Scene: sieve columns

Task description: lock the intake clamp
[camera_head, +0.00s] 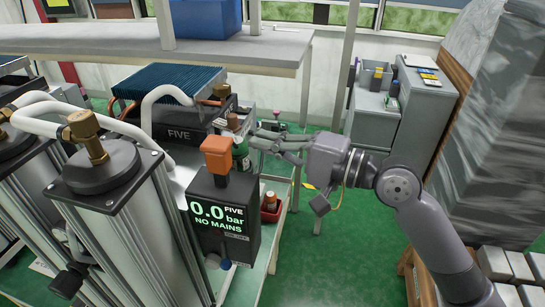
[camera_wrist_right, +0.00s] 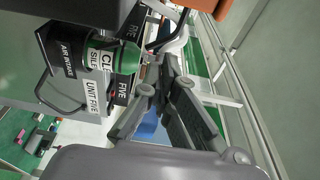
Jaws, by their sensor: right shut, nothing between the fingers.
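My right gripper (camera_head: 258,139) reaches in from the right, behind the orange-capped display box, with its fingers shut and empty. Its fingers also show in the right wrist view (camera_wrist_right: 168,80). Beside the fingertips is a green silencer (camera_wrist_right: 126,57) with a white label, at the end of a black part (camera_wrist_right: 66,50) marked as an air intake. In the head view the green silencer (camera_head: 241,158) is partly hidden by the orange cap. A thin dark wire loop (camera_wrist_right: 62,108) hangs by the intake; I cannot tell whether it is the clamp or whether it is locked. My left gripper is out of view.
The display box (camera_head: 224,240) reads 0.0 bar and NO MAINS. Tall metal columns (camera_head: 130,225) with white hoses stand at left. Grey cabinets (camera_head: 420,105) stand at right. Green floor (camera_head: 325,255) is clear below my arm.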

